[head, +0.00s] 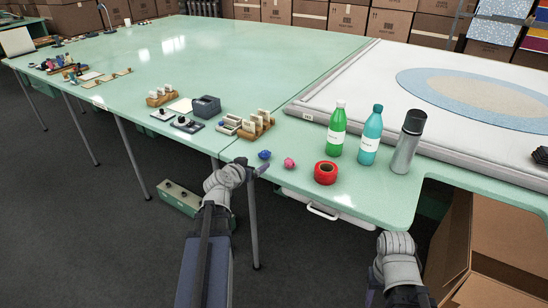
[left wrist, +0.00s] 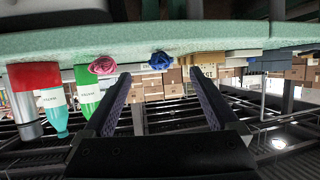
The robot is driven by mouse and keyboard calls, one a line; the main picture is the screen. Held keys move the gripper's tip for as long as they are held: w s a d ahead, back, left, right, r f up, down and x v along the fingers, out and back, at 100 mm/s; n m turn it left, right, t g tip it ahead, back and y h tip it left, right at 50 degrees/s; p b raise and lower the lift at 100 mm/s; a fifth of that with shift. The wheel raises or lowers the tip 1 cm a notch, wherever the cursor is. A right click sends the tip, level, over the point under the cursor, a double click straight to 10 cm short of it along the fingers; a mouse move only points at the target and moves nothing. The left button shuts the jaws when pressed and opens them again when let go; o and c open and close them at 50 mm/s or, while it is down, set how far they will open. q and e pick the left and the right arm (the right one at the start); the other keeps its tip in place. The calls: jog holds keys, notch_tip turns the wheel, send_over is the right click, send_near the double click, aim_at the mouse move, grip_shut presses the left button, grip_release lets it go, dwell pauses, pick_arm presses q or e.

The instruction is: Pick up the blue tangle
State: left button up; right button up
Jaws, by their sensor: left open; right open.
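The blue tangle (head: 264,155) is a small dark blue ball of yarn near the table's front edge. My left gripper (head: 257,169) is at that edge, just in front of the tangle. In the left wrist view, which is upside down, the blue tangle (left wrist: 160,60) shows beyond and between the two spread fingertips (left wrist: 164,82). The left gripper is open and empty, apart from the tangle. My right arm comes in at the lower right, below the table edge; its gripper fingers do not show.
A pink tangle (head: 289,163) lies right of the blue one, then a red tape roll (head: 325,172). A green bottle (head: 337,129), teal bottle (head: 370,136) and grey flask (head: 408,142) stand further right. Wooden holders (head: 257,125) stand behind left.

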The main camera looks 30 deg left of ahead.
aim_at(263, 156)
pick_arm(q)
jog(key=b+x, duration=0.1)
jog(key=x, duration=0.1)
jog(key=shift+w+f, duration=0.2)
jog(key=shift+w, duration=0.45)
jog(key=x, duration=0.3)
jog(key=b+x, duration=0.1)
jog(key=shift+w+a+r, duration=0.1)
jog(key=shift+w+r, duration=0.1)
jog(key=shift+w, duration=0.2)
jog(key=shift+s, duration=0.1)
jog(key=c, duration=1.4)
jog(key=shift+r, duration=0.15)
notch_tip(263, 156, up, 10)
jog(key=p, duration=1)
